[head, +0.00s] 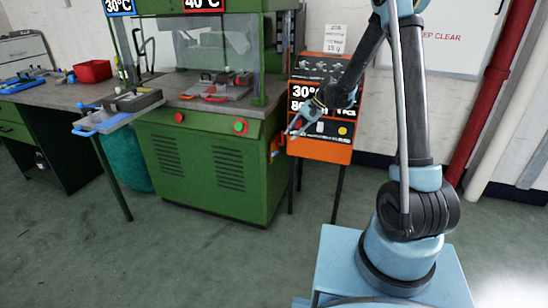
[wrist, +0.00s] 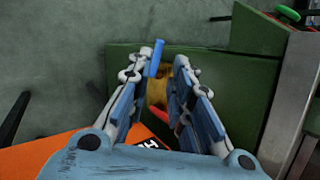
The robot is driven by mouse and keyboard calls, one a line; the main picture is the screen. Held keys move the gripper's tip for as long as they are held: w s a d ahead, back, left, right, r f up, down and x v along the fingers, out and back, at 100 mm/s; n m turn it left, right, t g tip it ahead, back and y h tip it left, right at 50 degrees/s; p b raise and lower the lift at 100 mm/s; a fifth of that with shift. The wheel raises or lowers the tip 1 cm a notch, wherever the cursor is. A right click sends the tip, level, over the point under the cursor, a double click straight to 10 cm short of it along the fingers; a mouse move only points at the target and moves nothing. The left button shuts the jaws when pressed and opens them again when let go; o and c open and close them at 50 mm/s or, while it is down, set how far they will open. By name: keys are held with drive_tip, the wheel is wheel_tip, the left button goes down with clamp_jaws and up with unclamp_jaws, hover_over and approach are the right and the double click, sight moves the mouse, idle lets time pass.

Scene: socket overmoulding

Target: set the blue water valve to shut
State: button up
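The blue water valve's lever (wrist: 156,58) stands out from the side of the green press in the wrist view, beside the left fingertip; I cannot tell whether they touch. A brass-coloured body (wrist: 156,92) shows behind it, between the fingers. A red lever (wrist: 184,121) lies lower, partly hidden by the right finger. My gripper (wrist: 166,58) is open, with a gap between its fingertips and nothing clamped. In the head view, my gripper (head: 297,126) is just right of the press's side, where a small orange and blue fitting (head: 275,149) shows.
The green press (head: 215,170) stands to the left of my gripper. An orange control box (head: 325,141) on legs is close behind and beside it. A workbench with a red bin (head: 92,71) is at the far left. The floor in front is clear.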

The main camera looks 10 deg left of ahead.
sight(275, 154)
drive_tip(key=x, duration=1.4)
drive_tip(key=shift+a+f, duration=0.25)
drive_tip(key=shift+c, duration=0.2)
clamp_jaws()
